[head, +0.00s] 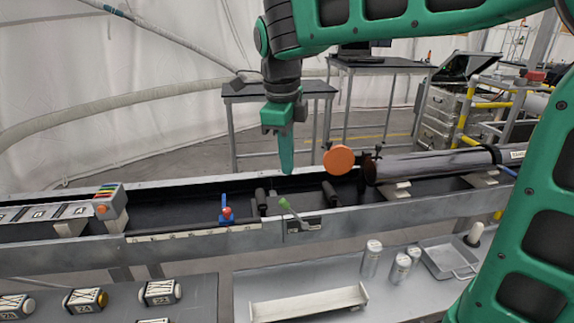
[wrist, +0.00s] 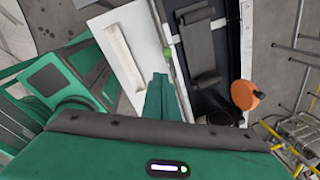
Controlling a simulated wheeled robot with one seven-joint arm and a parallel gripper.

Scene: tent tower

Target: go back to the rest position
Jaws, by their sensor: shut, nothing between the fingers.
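My gripper (head: 286,160) is green and points down above the long metal trough (head: 190,244), in the head view. Its fingers are shut together with nothing between them. In the wrist view the shut fingers (wrist: 160,95) show over the edge between the white tray bench and the trough. An orange disc (head: 339,160) stands to the right of the fingers, apart from them. It also shows in the wrist view (wrist: 242,95). A green-tipped lever (head: 284,204) on the trough's front wall is below the fingers.
A dark cylinder (head: 425,165) lies in the trough at right. A blue valve with a red knob (head: 226,212) is left of the lever. Jars (head: 372,258), a metal tray (head: 448,260) and a long pale tray (head: 310,303) are on the front bench. Striped boxes (head: 85,299) sit at lower left.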

